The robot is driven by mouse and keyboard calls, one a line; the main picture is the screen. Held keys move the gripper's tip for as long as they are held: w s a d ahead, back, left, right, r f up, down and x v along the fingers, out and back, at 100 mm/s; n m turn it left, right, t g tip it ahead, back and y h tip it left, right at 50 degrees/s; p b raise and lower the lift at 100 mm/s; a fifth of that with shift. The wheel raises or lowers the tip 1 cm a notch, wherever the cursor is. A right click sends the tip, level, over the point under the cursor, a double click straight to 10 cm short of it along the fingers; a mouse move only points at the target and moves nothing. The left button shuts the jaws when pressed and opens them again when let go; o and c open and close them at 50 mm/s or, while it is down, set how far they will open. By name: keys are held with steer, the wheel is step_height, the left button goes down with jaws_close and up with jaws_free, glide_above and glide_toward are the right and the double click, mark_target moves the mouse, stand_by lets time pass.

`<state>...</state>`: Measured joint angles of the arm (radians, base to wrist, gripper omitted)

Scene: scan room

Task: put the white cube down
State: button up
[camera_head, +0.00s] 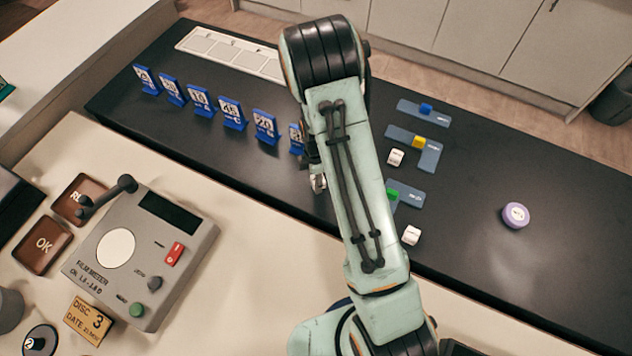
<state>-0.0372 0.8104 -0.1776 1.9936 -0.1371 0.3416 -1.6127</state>
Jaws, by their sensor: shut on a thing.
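My gripper (316,176) is on the left side of my arm, partly hidden by it, low over the black counter (460,215). It is shut on a small white cube (319,183), of which only a little shows. I cannot tell whether this cube touches the counter. Another white cube (396,157) sits by the blue-grey plate with the yellow block (418,142). A further white cube (411,235) sits below the plate with the green block (392,194), right of my arm.
Blue numbered stands (232,115) form a row left of my gripper, the last partly behind it. A white slotted tray (225,52) lies behind them. A blue block (426,107) is on another plate. A purple round object (516,215) stands right. A grey densitometer (140,255) is front left.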

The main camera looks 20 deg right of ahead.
steer(key=shift+f, duration=1)
steer(key=shift+f, duration=0.15)
steer(key=o, duration=0.9)
steer(key=shift+o, duration=0.2)
